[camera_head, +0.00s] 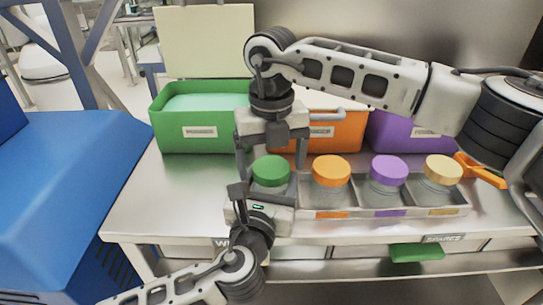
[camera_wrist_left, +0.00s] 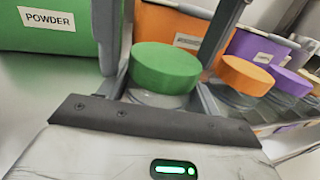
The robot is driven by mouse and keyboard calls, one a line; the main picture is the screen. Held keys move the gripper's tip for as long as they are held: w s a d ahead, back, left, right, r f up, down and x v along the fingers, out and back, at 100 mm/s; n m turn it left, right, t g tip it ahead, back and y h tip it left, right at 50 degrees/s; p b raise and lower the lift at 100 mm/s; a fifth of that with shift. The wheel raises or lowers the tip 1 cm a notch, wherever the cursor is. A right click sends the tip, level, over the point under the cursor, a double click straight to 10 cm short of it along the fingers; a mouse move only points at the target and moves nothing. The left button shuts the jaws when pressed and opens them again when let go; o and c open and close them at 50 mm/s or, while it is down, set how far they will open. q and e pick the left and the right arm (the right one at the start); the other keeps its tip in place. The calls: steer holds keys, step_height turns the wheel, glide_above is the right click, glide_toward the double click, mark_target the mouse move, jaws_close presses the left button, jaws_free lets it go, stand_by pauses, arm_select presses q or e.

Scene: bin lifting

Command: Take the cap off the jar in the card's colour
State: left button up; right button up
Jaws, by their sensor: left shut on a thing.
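A clear jar (camera_wrist_left: 160,101) with a green cap (camera_head: 270,171) stands at the left end of a row. Jars with orange (camera_head: 331,170), purple (camera_head: 388,169) and pale yellow (camera_head: 443,169) caps stand to its right. My left gripper (camera_head: 266,193) is shut on the green-capped jar below its cap, from the front. My right gripper (camera_head: 270,160) points down from above, its fingers spread on both sides of the green cap; a gap shows in the left wrist view. The green cap sits on its jar. A pale cream panel (camera_head: 205,41) stands at the back; I cannot tell whether it is the card.
Green (camera_head: 172,137), orange (camera_head: 345,139) and purple (camera_head: 385,139) bins stand behind. An orange-handled thing (camera_head: 482,172) lies at right. A green thing (camera_head: 417,252) lies below, near "SPARES". The bench's left side is clear.

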mark_target(272, 167)
steer(key=c, duration=1.1)
steer(key=shift+r, duration=0.2)
steer(key=shift+r, duration=0.9)
steer(key=shift+r, duration=0.15)
steer(key=shift+r, duration=1.9)
arm_select(q)
steer(key=o, duration=1.5)
steer(key=shift+c, duration=0.2)
